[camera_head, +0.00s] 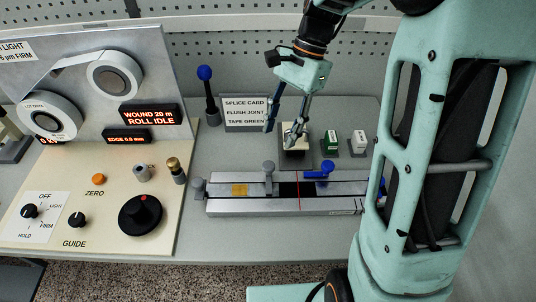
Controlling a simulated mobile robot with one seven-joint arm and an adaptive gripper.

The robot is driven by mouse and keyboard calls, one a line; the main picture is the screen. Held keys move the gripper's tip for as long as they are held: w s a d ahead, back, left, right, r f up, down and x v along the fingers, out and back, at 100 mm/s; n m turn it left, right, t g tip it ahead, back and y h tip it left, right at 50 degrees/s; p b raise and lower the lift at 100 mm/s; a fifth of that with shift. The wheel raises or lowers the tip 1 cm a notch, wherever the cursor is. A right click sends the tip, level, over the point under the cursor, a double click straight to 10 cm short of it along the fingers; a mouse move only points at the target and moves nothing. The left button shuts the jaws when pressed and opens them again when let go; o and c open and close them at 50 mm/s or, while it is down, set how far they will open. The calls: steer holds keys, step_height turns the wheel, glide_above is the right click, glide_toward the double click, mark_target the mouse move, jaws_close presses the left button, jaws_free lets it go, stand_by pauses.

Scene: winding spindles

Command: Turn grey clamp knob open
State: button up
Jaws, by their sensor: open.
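A long grey splice bar (230,206) lies on the bench right of the control panel. A grey clamp with a round-topped knob (269,166) stands upright near its middle. Another grey knob (199,186) sits at the bar's left end; I cannot tell which one the task means. A blue clamp (322,171) lies along the bar to the right. My gripper (279,133) is open, fingers pointing down, behind the bar and above the grey clamp in the picture. It appears apart from both grey knobs. One fingertip overlaps a cream-topped block in view, and contact is unclear.
A splice card sign (245,114) and a blue-topped post (207,92) stand behind. Green (330,141) and white (359,142) small blocks stand right of the gripper. The control panel (110,200) with dials fills the left. My arm covers the right side.

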mark_target(269, 164)
steer(key=x, duration=0.9)
steer(key=shift+f, duration=0.1)
steer(key=shift+c, duration=0.3)
jaws_close()
